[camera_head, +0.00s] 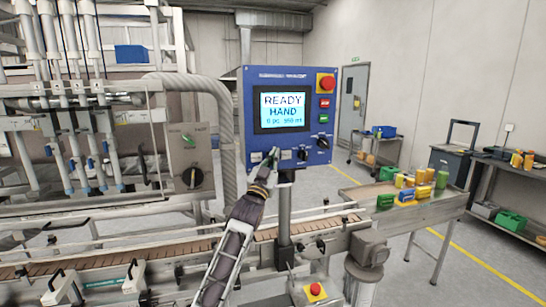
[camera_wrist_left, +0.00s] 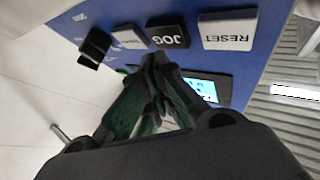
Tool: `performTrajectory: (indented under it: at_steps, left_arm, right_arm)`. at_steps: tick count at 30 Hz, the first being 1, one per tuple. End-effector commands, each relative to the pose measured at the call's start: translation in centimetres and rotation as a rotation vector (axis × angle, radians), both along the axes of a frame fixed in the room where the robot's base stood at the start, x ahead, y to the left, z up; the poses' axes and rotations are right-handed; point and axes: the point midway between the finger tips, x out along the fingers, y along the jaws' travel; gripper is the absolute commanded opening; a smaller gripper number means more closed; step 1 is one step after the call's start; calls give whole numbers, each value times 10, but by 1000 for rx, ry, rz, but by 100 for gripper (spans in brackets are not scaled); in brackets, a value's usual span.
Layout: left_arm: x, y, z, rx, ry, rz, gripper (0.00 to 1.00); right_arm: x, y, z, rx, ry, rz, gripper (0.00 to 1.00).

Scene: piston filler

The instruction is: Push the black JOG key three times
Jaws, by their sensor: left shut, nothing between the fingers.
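The black JOG key (camera_wrist_left: 168,38) is on the blue control panel (camera_head: 262,100), between two white keys in the left wrist view. My left gripper (camera_wrist_left: 155,62) is shut and empty, its fingertips at the JOG key's edge; I cannot tell whether they touch it. In the head view my left gripper (camera_head: 270,158) is at the panel's lower edge and hides the JOG key. The panel screen (camera_head: 283,108) reads READY and HAND, with a smaller line below. My right gripper is not in view.
A white RESET key (camera_wrist_left: 229,30) and another white key (camera_wrist_left: 129,39) flank JOG, with a black selector (camera_wrist_left: 95,46) beyond. A red emergency button (camera_head: 326,83) is at the panel's upper right. The conveyor (camera_head: 330,221) runs below.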

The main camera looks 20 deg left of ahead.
Motion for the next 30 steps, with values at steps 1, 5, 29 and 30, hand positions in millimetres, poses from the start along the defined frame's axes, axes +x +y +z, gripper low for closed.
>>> performTrajectory:
  at_steps: [1, 5, 29, 30]
  left_arm:
    - [-3, 7, 7, 5, -11, 15, 0]
    - [-9, 2, 7, 3, -10, 14, 0]
    - [-37, -21, 2, -4, -2, 5, 0]
    - [-37, -21, 2, -4, -2, 5, 0]
  right_arm:
    - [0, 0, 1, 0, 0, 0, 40]
    - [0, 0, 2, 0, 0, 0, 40]
    - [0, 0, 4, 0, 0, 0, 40]
    - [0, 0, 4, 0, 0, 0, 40]
